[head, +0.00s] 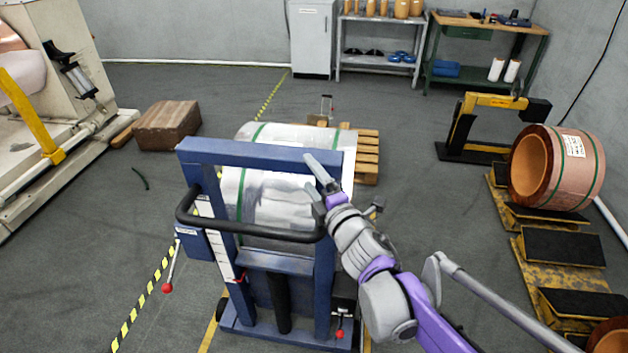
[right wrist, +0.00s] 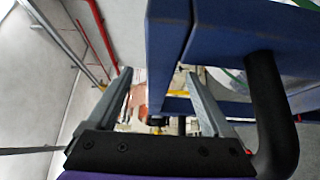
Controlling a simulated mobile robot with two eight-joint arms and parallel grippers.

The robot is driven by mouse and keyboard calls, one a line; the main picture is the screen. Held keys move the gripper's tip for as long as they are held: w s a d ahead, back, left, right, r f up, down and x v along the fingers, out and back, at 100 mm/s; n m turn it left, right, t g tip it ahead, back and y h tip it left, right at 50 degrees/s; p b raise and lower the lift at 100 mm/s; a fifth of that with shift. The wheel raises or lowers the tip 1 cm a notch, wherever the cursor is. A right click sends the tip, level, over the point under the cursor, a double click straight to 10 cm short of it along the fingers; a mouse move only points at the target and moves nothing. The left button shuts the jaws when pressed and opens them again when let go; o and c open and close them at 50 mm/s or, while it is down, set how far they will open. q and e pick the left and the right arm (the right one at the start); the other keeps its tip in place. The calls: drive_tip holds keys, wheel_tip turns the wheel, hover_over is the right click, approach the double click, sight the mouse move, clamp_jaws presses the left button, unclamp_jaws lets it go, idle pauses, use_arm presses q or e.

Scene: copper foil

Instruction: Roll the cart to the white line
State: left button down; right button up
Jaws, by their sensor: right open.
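The cart is a blue lift frame (head: 250,155) with a curved black push handle (head: 255,232). It carries a roll wrapped in silvery film with green straps (head: 265,195). My right gripper (head: 309,172) is open, at the right upright of the cart near the handle's right end. In the right wrist view its jaws (right wrist: 158,74) hold nothing. The handle (right wrist: 272,115) shows there just right of the right finger, outside the jaws, and the blue frame (right wrist: 225,35) is close above. I cannot tell whether they touch. A white line (head: 190,62) runs along the floor by the back wall. My left gripper is out of view.
A wooden pallet (head: 367,165) lies beyond the cart at right. A brown block (head: 166,125) stands left. A copper coil (head: 580,170) rests on yellow-and-black supports at right. A yellow-black floor stripe (head: 140,300) runs left of the cart. Floor between cart and supports is clear.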

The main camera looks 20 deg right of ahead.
sight(295, 155)
drive_tip(key=w, duration=0.9)
drive_tip(key=shift+w+a, duration=0.15)
drive_tip(key=shift+w, duration=0.1)
clamp_jaws()
idle(1.1)
drive_tip(key=shift+f, duration=0.1)
